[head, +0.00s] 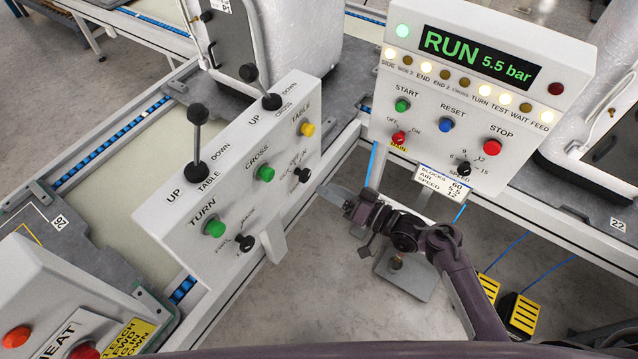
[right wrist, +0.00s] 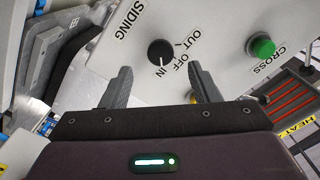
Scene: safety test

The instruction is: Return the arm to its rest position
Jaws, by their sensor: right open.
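My right gripper (head: 342,198) is open and empty. In the head view its arm comes in from the lower right, and its fingers point left towards the sloped white control panel (head: 178,228). A gap shows between the fingers and the panel. In the right wrist view the two dark fingers (right wrist: 161,72) are spread apart, with the black SIDING knob (right wrist: 161,52) beyond them and between their tips. The knob's white mark points towards IN. The same knob (head: 302,174) shows at the panel's right end in the head view. My left gripper is not in view.
A control box with a green RUN display (head: 478,57) stands at upper right, behind my right arm. Two black levers (head: 197,140) (head: 260,88) rise from the white panel. A HEAT box (head: 38,290) is at lower left. Yellow pedals (head: 519,316) are on the floor.

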